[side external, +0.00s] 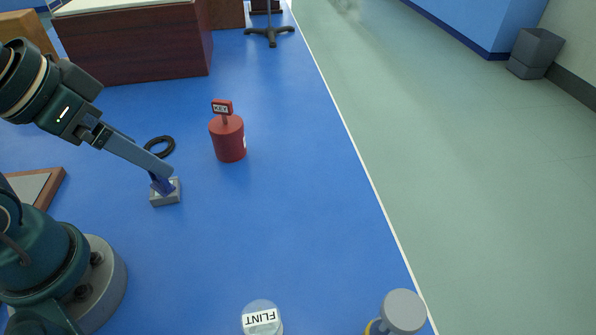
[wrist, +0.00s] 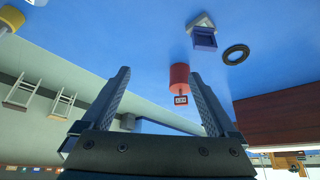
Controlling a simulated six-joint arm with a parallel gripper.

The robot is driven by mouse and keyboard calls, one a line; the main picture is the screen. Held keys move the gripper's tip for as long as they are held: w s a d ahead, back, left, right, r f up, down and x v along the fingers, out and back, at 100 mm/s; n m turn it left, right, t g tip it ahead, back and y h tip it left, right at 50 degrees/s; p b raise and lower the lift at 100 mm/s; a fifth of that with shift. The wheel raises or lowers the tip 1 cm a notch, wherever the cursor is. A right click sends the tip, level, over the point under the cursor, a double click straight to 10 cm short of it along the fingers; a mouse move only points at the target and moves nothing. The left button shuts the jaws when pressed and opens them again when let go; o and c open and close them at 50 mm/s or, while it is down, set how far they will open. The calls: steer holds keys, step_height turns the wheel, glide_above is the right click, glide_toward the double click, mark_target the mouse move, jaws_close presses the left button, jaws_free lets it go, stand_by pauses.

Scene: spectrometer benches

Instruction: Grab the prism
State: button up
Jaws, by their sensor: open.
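The prism (side external: 162,187) is a small dark blue-violet block on a light grey base (side external: 165,198) on the blue bench top. In the side view my gripper's fingertips (side external: 168,171) overlap it, partly hiding it. In the wrist view the prism (wrist: 204,41) is up and right of my open gripper (wrist: 160,76), outside the gap between the fingers. The gap is empty. I cannot tell whether a finger touches the prism.
A red cylinder (side external: 229,141) with a sign stands right of the prism. A black ring (side external: 159,147) lies behind it. A jar labelled FLINT (side external: 262,319) and a grey-topped object (side external: 404,310) stand in front. The bench between is clear.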

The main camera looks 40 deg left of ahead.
steer(key=n+g+h, duration=0.5)
steer(key=g+h, duration=0.1)
steer(key=g, duration=0.3)
glide_toward(260, 313)
steer(key=a+v, duration=0.1)
steer(key=v, duration=0.4)
steer(key=d+f+n+g+h, duration=0.1)
steer(key=f, duration=0.2)
steer(key=d+f+n+g+h, duration=0.1)
steer(key=d+f+g, duration=0.1)
steer(key=f, duration=0.1)
steer(key=s+d+f+n+g+h, duration=0.1)
steer(key=d+f+n+g, duration=0.1)
steer(key=f, duration=0.2)
steer(key=shift+d, duration=0.25)
steer(key=shift+s+d+f+g, duration=0.1)
steer(key=shift+s+f+g, duration=0.15)
steer(key=shift+g, duration=0.05)
steer(key=shift+x, duration=2.45)
